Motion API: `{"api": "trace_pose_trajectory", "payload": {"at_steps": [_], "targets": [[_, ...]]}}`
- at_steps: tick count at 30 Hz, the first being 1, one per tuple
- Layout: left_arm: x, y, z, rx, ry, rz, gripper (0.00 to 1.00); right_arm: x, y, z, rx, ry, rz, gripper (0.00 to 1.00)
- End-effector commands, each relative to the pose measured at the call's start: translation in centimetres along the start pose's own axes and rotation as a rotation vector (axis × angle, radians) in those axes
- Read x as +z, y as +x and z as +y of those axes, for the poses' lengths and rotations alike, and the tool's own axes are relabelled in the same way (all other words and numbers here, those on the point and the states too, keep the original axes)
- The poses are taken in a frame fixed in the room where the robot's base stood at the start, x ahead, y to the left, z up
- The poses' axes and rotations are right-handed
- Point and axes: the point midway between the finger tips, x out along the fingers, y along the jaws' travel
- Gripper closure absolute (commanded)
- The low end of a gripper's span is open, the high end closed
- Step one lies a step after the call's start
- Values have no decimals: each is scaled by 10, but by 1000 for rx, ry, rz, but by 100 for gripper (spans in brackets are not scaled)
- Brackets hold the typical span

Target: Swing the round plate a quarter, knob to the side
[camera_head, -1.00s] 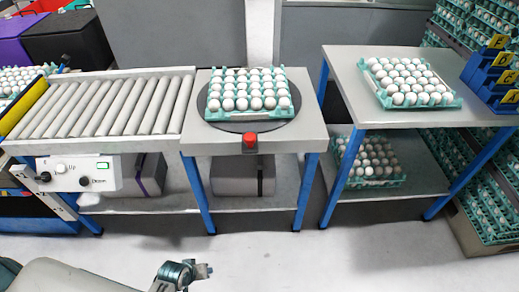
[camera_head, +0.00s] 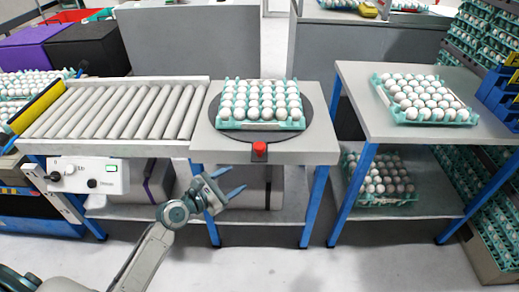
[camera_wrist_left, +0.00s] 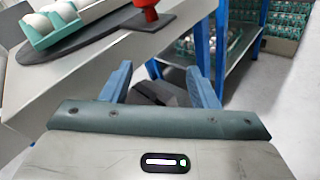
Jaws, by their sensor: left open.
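The round dark plate (camera_head: 320,122) lies on the grey table between the roller conveyor and the right table. A teal tray of white eggs (camera_head: 262,105) sits on it. The red knob (camera_head: 259,149) is at the plate's front edge, facing me. In the left wrist view the knob (camera_wrist_left: 147,10) is at the top, with the plate's edge (camera_wrist_left: 95,38) beside it. My left gripper (camera_head: 239,181) is open and empty, in front of the table, below and left of the knob. Its two blue fingers (camera_wrist_left: 172,82) are spread apart in the wrist view. My right gripper is not seen.
The roller conveyor (camera_head: 115,108) adjoins the table on the left, with a control box (camera_head: 88,177) below. On the right, another table (camera_head: 385,139) holds an egg tray (camera_head: 430,117). A second egg tray lies on its lower shelf. Free floor lies in front.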

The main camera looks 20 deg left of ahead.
Motion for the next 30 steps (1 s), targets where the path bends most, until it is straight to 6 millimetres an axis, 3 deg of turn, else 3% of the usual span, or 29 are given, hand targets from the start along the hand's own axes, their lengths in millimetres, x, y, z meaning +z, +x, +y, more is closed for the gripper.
{"api": "trace_pose_trajectory", "payload": {"at_steps": [3,7,13,24,30], "targets": [[33,2,15,11,-200,-99,46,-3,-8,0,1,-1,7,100],[51,1,21,8,-317,-149,46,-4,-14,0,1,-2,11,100],[57,16,24,9,-345,-162,46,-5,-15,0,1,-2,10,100],[67,84,25,7,-342,-159,46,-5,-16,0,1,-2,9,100],[69,104,26,7,-339,-158,46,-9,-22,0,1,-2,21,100]]}}
